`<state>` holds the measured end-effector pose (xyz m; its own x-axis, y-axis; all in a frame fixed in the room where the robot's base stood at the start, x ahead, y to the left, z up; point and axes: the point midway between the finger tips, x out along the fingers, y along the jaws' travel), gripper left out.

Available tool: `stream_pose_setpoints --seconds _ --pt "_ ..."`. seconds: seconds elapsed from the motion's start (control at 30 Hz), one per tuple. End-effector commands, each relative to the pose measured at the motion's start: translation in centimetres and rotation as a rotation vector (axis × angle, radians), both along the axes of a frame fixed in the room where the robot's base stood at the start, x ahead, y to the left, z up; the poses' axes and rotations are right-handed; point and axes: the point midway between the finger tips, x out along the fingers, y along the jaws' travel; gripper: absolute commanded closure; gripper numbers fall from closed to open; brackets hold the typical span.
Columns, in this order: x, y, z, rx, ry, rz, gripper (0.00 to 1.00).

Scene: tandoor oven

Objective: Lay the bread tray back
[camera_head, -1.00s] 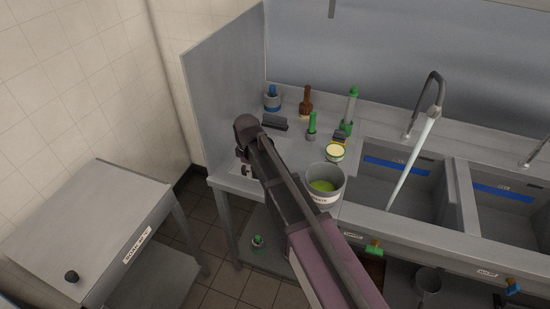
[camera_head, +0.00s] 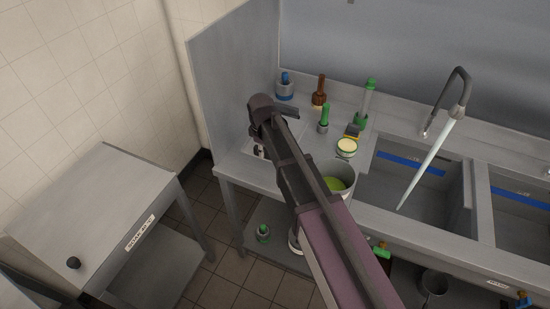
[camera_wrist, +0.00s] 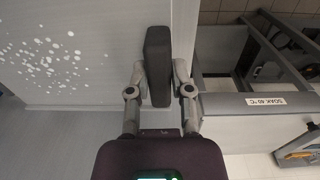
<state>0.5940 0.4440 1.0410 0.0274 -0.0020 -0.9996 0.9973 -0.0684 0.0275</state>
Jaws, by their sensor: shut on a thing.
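I cannot pick out a bread tray in either view. My gripper (camera_wrist: 158,88) has its two fingers on either side of a dark grey block (camera_wrist: 157,50) and is shut on it. The block stands out beyond the fingertips, over a pale grey surface with white spots (camera_wrist: 60,60). In the head view my gripper (camera_head: 258,150) is over the left end of the steel counter, partly hidden by my own arm. A dark bar (camera_head: 289,111) shows just right of my wrist there; I cannot tell whether it is the held block.
A low steel table (camera_head: 95,205) with a soak label (camera_head: 141,233) and dark knob stands left, across a floor gap. A steel side panel (camera_head: 232,75) bounds the counter. Behind my arm are a bucket (camera_head: 341,170), bottles and brushes; sinks (camera_head: 415,190) with a tap lie right.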

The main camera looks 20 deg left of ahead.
Motion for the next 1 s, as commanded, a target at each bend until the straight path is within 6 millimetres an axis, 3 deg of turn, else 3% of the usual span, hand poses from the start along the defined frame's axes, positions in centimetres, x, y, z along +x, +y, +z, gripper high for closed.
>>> stream_pose_setpoints --seconds 0.7,1.0 --pt "0.3 -0.4 -5.7 0.000 -0.001 -0.006 1.00" --pt "0.3 -0.5 -6.2 0.000 -0.001 -0.006 1.00"
